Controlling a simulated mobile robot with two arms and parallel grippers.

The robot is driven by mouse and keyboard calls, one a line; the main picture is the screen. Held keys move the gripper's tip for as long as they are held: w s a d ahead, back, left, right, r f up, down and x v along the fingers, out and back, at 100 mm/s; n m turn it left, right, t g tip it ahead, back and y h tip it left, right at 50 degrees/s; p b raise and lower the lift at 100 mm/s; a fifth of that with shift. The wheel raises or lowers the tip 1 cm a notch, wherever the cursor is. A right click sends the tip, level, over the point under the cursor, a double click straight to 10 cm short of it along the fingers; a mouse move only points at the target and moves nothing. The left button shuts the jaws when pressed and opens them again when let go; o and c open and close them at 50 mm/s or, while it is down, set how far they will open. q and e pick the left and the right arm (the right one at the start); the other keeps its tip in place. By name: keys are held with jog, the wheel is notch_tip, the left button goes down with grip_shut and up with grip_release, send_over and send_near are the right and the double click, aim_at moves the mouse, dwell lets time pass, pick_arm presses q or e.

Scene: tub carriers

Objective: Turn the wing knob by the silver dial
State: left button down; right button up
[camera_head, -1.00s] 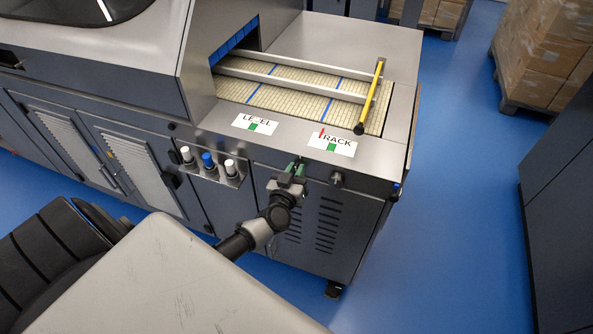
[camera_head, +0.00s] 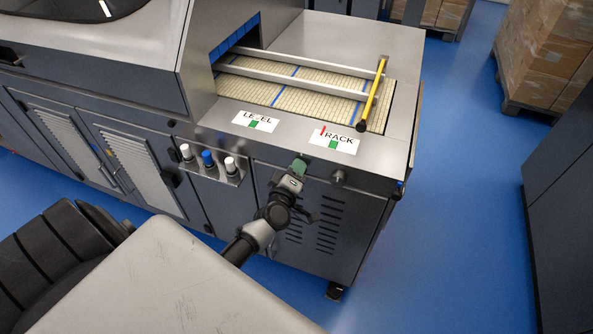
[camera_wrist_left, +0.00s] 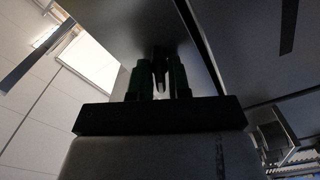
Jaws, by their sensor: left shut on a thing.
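My left gripper (camera_head: 298,168) is at the front face of the machine, just below its top edge, between the LEVEL and TRACK plates. It is shut on what looks like the wing knob, which the fingers hide in the head view. In the left wrist view a small dark part of the knob (camera_wrist_left: 160,72) shows between the fingers (camera_wrist_left: 158,80). The LEVEL plate (camera_head: 255,121) has a pale pointer over its lettering and a green mark; I take it for the silver dial. The TRACK plate (camera_head: 334,140) has a red pointer left of its green mark. My right gripper is out of view.
Another dark knob (camera_head: 338,178) sits just right of my left gripper. White and blue buttons (camera_head: 207,158) are to the left. A yellow bar (camera_head: 373,95) crosses the belt (camera_head: 310,95) end. Blue floor (camera_head: 450,180) is clear to the right.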

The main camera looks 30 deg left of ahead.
pick_arm(q)
jog(key=shift+f+n+b, duration=0.2)
jog(key=shift+n+b, duration=0.85)
jog(key=shift+n, duration=2.55)
jog(key=c, duration=1.1)
grip_release()
jog(key=b+v, duration=0.1)
jog(key=v, duration=1)
